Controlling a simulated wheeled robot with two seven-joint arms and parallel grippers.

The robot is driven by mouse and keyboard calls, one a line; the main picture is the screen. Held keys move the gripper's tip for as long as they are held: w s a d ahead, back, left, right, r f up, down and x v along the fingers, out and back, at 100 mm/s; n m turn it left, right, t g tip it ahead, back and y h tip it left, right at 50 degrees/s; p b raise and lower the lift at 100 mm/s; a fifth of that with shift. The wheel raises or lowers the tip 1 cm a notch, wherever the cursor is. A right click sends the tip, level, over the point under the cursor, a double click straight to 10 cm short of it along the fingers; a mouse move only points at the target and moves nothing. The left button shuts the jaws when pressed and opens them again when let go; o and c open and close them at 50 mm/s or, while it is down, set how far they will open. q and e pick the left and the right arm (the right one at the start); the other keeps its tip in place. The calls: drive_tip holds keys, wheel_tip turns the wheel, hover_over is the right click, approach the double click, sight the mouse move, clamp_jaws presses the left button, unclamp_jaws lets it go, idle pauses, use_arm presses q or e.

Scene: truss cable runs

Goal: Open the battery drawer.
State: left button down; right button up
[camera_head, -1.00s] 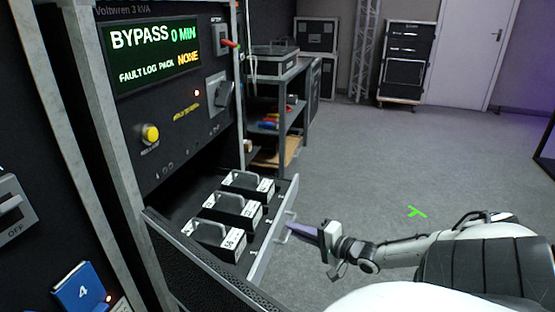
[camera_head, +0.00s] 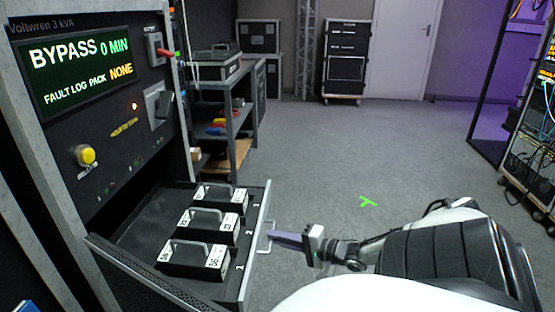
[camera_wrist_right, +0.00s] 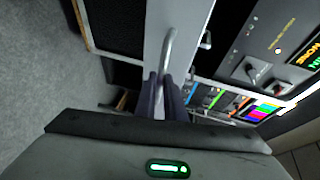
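The battery drawer (camera_head: 128,263) stands pulled out of the black power unit (camera_head: 75,150), with a stretch of its dark floor showing behind the packs. Three black battery packs with grey handles and white labels sit in it: the front one (camera_head: 190,258), the middle one (camera_head: 215,228) and the far one (camera_head: 222,197). The drawer handle (camera_head: 266,238) is a grey bar on the front panel. My right gripper (camera_head: 277,239) is at this handle. In the right wrist view the handle (camera_wrist_right: 168,45) runs down between its two close fingers (camera_wrist_right: 162,92). My left gripper is out of view.
The unit's screen (camera_head: 80,68) reads BYPASS 0 MIN and PACK NONE. A shelf cart (camera_head: 225,110) stands beyond the unit. A cabled rack (camera_head: 530,150) is at the right edge. The grey floor with a green mark (camera_head: 368,202) is clear between.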

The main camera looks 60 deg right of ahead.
drive_tip(key=o, duration=0.4)
drive_tip(key=shift+s, duration=0.1)
use_arm(q)
drive_tip(key=p, duration=0.1)
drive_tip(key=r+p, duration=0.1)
drive_tip(key=p, duration=0.1)
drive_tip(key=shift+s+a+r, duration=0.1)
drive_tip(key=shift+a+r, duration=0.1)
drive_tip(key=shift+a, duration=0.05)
use_arm(e)
drive_tip(key=s, duration=0.3)
drive_tip(key=s+r, duration=0.1)
drive_tip(key=s, duration=0.2)
drive_tip(key=s+r, duration=0.1)
drive_tip(key=s, duration=0.3)
drive_tip(key=shift+a, duration=0.2)
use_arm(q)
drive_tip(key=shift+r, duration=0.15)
use_arm(e)
drive_tip(key=shift+f, duration=0.1)
